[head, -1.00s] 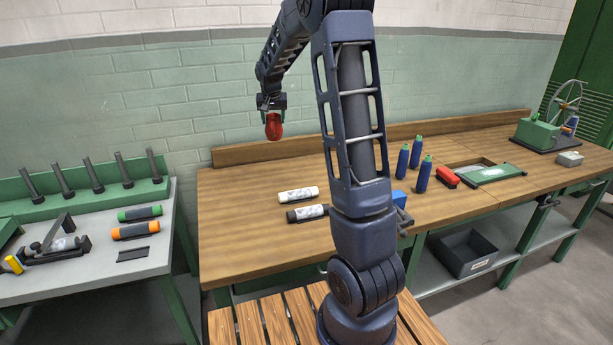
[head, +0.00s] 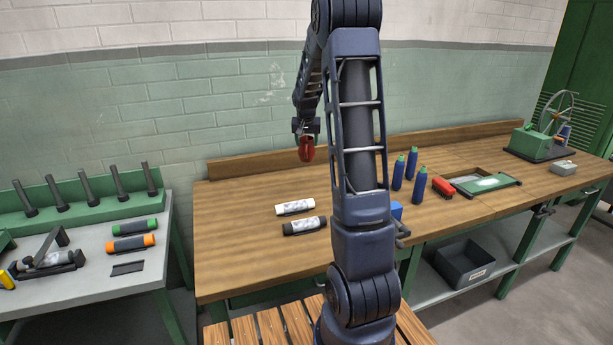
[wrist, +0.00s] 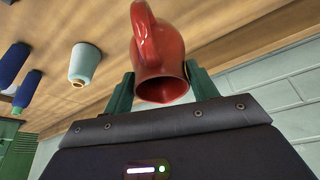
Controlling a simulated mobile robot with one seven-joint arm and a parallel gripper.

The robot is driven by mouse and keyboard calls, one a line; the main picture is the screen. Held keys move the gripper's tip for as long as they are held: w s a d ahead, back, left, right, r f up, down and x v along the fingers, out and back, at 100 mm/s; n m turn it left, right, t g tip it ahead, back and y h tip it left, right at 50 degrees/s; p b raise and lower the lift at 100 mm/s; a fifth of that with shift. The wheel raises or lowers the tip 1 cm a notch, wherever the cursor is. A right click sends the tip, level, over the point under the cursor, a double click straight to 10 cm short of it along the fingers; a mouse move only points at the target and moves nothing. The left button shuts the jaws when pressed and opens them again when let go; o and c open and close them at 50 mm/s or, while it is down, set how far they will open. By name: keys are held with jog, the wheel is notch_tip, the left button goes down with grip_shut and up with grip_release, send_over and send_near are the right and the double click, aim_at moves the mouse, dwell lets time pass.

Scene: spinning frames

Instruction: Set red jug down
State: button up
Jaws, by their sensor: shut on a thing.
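The red jug (head: 306,149) hangs in my gripper (head: 306,132) in the head view, above the back part of the wooden workbench (head: 240,240). In the wrist view the jug (wrist: 160,52) sits between the two green fingers of my gripper (wrist: 162,88), which are shut on it. Its open mouth faces the wrist camera and its curved handle is at the upper left. The jug appears clear of the bench top.
Several blue bobbins (head: 410,166) stand right of my arm, near a red block (head: 443,187). A pale cone spool (wrist: 85,64) shows in the wrist view.

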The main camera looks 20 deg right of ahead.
aim_at(306, 147)
notch_tip(306, 147, down, 14)
jog(key=shift+f, duration=0.2)
dwell(0.4)
jog(key=shift+f, duration=0.1)
jog(key=o, duration=1.6)
jog(key=v, duration=1.2)
jog(key=shift+s, duration=0.15)
jog(key=s+a+r, duration=0.3)
jog(key=s+r, duration=0.5)
jog(key=s, duration=0.1)
jog(key=s+a+r+n, duration=0.1)
jog(key=s+a+r, duration=0.1)
jog(key=s, duration=0.8)
jog(key=s+a+r+n+y, duration=0.1)
jog(key=s+a+n, duration=0.1)
jog(key=s, duration=0.8)
jog(key=s+a+r+n, duration=0.1)
jog(key=s+a+r, duration=0.1)
jog(key=s, duration=0.8)
jog(key=shift+a+r+t+y, duration=0.3)
jog(key=shift+a+r+y, duration=0.1)
jog(key=shift+a, duration=0.15)
